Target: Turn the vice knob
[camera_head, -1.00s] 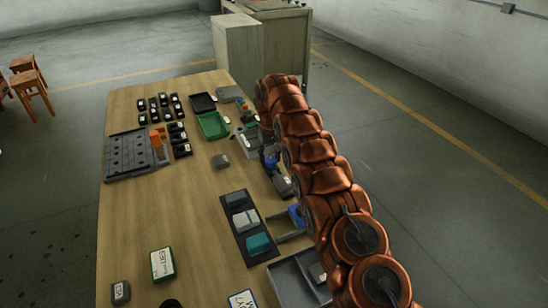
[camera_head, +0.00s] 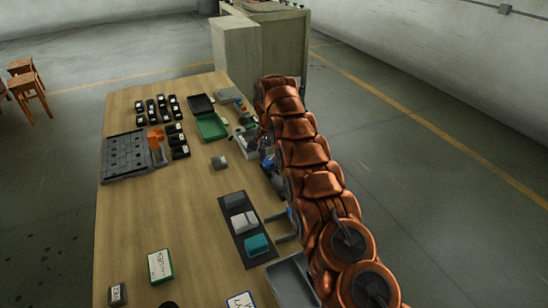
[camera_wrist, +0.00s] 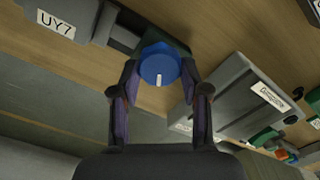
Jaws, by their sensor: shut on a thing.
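The blue vice knob (camera_wrist: 158,67), with a white mark on its face, is in the upper middle of the wrist view. My gripper (camera_wrist: 160,78) has one finger on each side of the knob and is shut on it. The white mark points toward the bottom of the picture. Grey vice parts (camera_wrist: 95,22) labelled UY7 lie to the upper left. In the head view my copper arm hides the gripper and most of the vice at the right edge of the wooden table (camera_head: 190,215).
A grey labelled block (camera_wrist: 238,100) stands close to the right finger in the wrist view. In the head view, a black tray (camera_head: 240,226) with blocks, a green bin (camera_head: 212,127) and a grey perforated plate (camera_head: 126,156) are on the table. The table's middle is mostly bare.

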